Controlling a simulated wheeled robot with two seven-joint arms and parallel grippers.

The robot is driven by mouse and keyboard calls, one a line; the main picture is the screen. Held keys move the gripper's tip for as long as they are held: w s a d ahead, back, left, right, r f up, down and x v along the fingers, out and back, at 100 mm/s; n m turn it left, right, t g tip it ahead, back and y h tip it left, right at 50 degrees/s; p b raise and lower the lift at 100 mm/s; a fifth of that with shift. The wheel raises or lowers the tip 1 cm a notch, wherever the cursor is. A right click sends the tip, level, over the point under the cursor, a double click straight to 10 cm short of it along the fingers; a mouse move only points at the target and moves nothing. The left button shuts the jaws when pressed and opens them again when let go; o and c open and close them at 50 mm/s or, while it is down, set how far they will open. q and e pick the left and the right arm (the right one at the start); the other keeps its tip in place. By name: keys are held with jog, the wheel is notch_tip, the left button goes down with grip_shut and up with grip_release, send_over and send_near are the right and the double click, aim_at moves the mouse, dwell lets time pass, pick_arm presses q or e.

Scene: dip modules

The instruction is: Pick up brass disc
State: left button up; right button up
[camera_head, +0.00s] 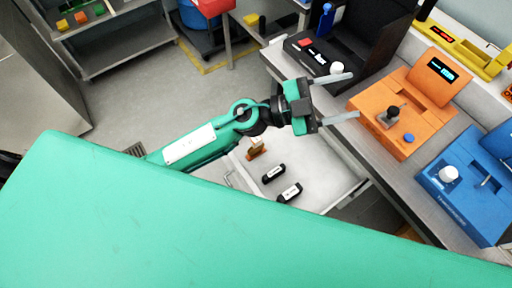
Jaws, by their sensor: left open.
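I cannot make out a brass disc with certainty. A small orange-brown piece (256,153) stands at the back left of the open white drawer (318,203); its shape is too small to tell, and my arm passes close above it. My left gripper (338,98) is open and empty, its two pale fingers spread apart and pointing right. In the picture it lies between the black device (313,55) and the orange device (399,104), near the bench edge. My right gripper is not in view.
Two black modules with white labels (273,173) (290,192) lie in the drawer. A blue device (466,187) stands on the grey bench (425,185) at the right. A shelf (125,48) stands at the back left, with clear floor before it.

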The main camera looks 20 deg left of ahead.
pick_arm(q)
jog(key=s+d+f+m+g+y, duration=0.2)
jog(key=s+d+f+m+g, duration=0.1)
jog(key=f+m+g, duration=0.3)
jog(key=n+g+y, duration=0.1)
jog(key=n+y, duration=0.1)
jog(key=y, duration=1.6)
send_over(256, 138)
notch_tip(256, 138, down, 16)
jog(key=f+p, duration=0.1)
jog(key=f, duration=0.7)
jog(key=shift+s, duration=0.2)
notch_tip(256, 138, down, 5)
jog(key=shift+w+f+p, duration=0.1)
jog(key=shift+p, duration=0.95)
jog(key=shift+f, duration=0.35)
grip_shut()
jog(key=shift+r, duration=0.1)
